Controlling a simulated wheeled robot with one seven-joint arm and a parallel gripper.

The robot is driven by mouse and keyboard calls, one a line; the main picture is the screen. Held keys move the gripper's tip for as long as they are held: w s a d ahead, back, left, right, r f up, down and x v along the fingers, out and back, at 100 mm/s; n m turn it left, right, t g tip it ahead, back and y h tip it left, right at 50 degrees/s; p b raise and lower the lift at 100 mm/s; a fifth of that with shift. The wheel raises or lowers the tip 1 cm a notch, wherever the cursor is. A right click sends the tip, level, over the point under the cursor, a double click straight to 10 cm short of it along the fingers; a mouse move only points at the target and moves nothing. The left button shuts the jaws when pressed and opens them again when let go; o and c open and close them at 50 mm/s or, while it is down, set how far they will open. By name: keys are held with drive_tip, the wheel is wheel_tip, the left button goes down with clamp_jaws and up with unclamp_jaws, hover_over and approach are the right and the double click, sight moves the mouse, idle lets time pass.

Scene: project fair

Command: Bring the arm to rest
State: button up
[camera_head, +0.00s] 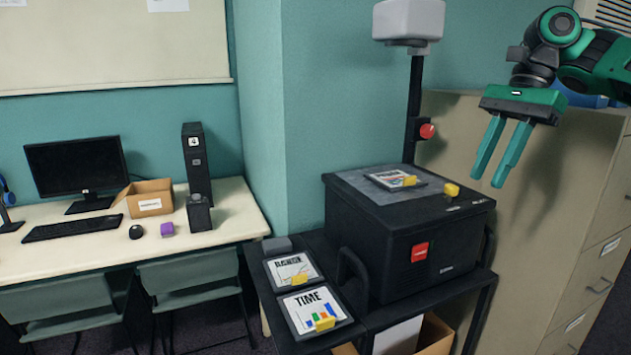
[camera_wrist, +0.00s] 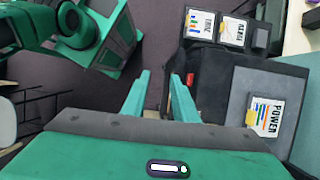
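My gripper (camera_head: 487,180) is raised at the upper right of the head view, to the right of the black box and in front of the tan cabinets. Its two green fingers point down and stand apart with nothing between them. In the wrist view the gripper (camera_wrist: 160,78) also shows its fingers apart and empty, with dark floor beyond. My arm reaches in from the right edge of the head view. The fingers touch nothing that I can see.
Two cards, one marked TIME (camera_head: 312,300), lie on the lower black stand. Tan cabinets (camera_head: 572,215) stand at right. A desk with a monitor (camera_head: 78,165) is at left.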

drive_tip(key=s+a+f+n+g+h, duration=0.1)
drive_tip(key=s+a+f, duration=0.25)
drive_tip(key=f, duration=0.55)
drive_tip(key=s+a+f+n+g+h, duration=0.2)
drive_tip(key=a+f, duration=0.2)
drive_tip(key=f, duration=0.4)
drive_tip(key=s+d+f+n+t, duration=0.2)
drive_tip(key=s+d+f, duration=0.2)
drive_tip(key=s+d, duration=0.4)
drive_tip(key=s+d+f+n+t, duration=0.2)
drive_tip(key=s+d+f, duration=0.2)
drive_tip(key=s+d, duration=0.4)
drive_tip(key=s, duration=0.4)
drive_tip(key=shift+d+f+t+h, duration=0.15)
drive_tip(key=shift+f+t+h, duration=0.2)
drive_tip(key=shift+t+h, duration=0.05)
